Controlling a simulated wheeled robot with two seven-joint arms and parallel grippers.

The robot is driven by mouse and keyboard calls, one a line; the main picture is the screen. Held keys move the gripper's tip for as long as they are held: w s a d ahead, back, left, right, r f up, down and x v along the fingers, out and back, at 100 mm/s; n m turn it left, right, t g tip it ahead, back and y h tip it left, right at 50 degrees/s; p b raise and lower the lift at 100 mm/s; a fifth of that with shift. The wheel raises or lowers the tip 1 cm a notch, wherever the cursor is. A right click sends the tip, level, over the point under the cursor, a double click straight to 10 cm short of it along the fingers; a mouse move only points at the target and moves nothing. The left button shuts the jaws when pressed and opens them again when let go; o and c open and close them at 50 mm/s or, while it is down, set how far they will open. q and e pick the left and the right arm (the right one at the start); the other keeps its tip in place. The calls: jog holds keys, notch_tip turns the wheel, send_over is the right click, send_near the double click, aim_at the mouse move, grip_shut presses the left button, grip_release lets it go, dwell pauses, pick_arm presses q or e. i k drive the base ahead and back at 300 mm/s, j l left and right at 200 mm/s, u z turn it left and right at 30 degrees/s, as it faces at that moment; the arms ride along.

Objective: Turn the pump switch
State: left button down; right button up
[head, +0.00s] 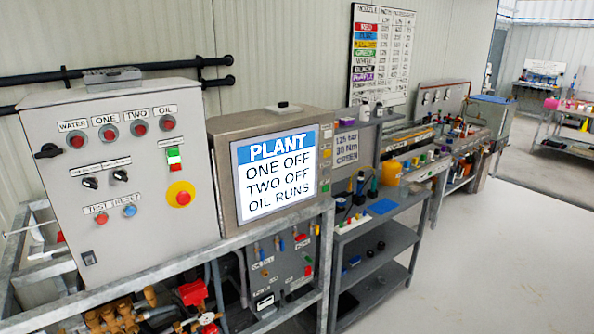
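A grey control cabinet (130,235) stands at the left in the head view. Its top row has red lamps or buttons labelled WATER, ONE, TWO and OIL. Two black rotary switches, a left one (90,183) and a right one (120,175), sit below, under small labels I cannot read surely. A larger black handle (47,151) is on the cabinet's left edge. A green, white and red switch (174,159) is above a red mushroom button (183,197) on a yellow disc. Which one is the pump switch I cannot tell. Neither gripper is in view.
A screen (276,173) right of the cabinet reads PLANT, ONE OFF, TWO OFF, OIL RUNS. A metal frame (190,262) holds both, with pipes and valves below. Grey shelves (378,275) and benches run to the right. The pale floor (490,260) there is clear.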

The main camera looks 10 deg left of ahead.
aim_at(90, 183)
jog(key=u, duration=1.3)
